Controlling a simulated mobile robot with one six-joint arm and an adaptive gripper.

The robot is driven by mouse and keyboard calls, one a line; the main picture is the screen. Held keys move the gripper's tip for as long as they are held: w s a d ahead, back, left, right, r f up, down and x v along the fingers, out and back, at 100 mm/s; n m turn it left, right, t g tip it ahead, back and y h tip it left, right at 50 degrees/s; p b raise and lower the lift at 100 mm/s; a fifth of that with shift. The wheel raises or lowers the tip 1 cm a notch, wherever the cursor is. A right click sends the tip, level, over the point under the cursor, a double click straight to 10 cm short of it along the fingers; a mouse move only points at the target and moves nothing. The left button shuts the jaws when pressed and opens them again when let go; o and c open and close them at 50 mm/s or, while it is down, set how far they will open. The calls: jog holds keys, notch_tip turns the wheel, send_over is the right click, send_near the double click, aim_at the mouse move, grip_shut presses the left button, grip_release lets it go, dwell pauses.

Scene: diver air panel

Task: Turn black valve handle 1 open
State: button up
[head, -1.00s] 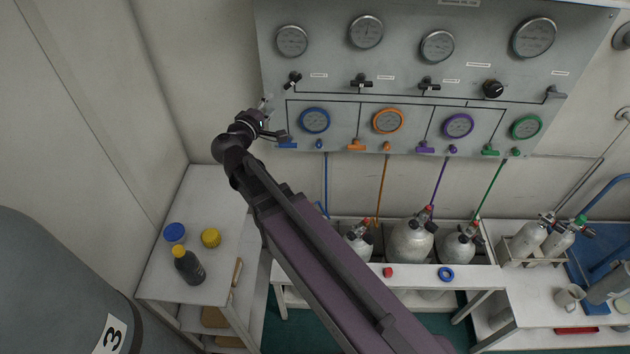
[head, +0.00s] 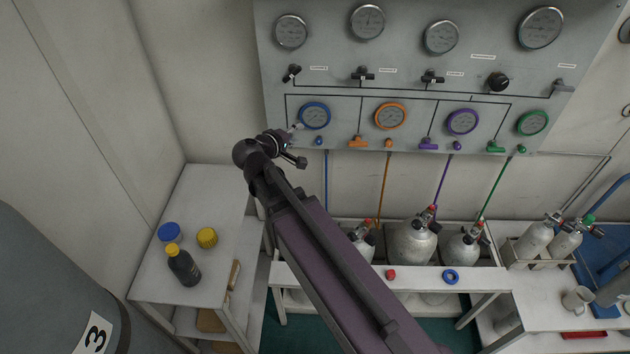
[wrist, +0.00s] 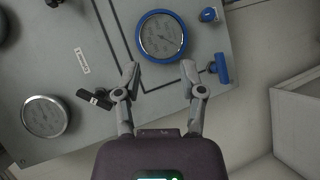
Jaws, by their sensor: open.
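Black valve handle 1 (head: 292,73) sits tilted diagonally at the panel's left, below the first white gauge. In the wrist view the handle (wrist: 95,98) lies left of my left finger, its near end close to that finger; I cannot tell whether they touch. My gripper (wrist: 162,75) is open and empty, its fingertips spread toward the blue-ringed gauge (wrist: 162,37). In the head view my gripper (head: 296,128) is below handle 1, beside the blue gauge (head: 314,115), with its fingers partly hidden.
Two other black handles, a middle one (head: 363,74) and a right one (head: 432,77), lie level. A blue valve handle (wrist: 222,68) is right of my right finger. A side table (head: 185,220) with a bottle stands lower left.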

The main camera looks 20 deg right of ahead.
jog(key=s+d+f+m+g+y+b, duration=0.1)
jog(key=s+d+f+g+b, duration=0.1)
jog(key=f, duration=0.4)
jog(key=s+d+f+m+g+y+b, duration=0.1)
jog(key=s+d+f+m+g+b, duration=0.1)
jog(key=f, duration=0.4)
jog(key=shift+s+f+y+b, duration=0.4)
jog(key=shift+s+b, duration=0.25)
jog(key=shift+b, duration=0.15)
jog(key=shift+r, duration=0.1)
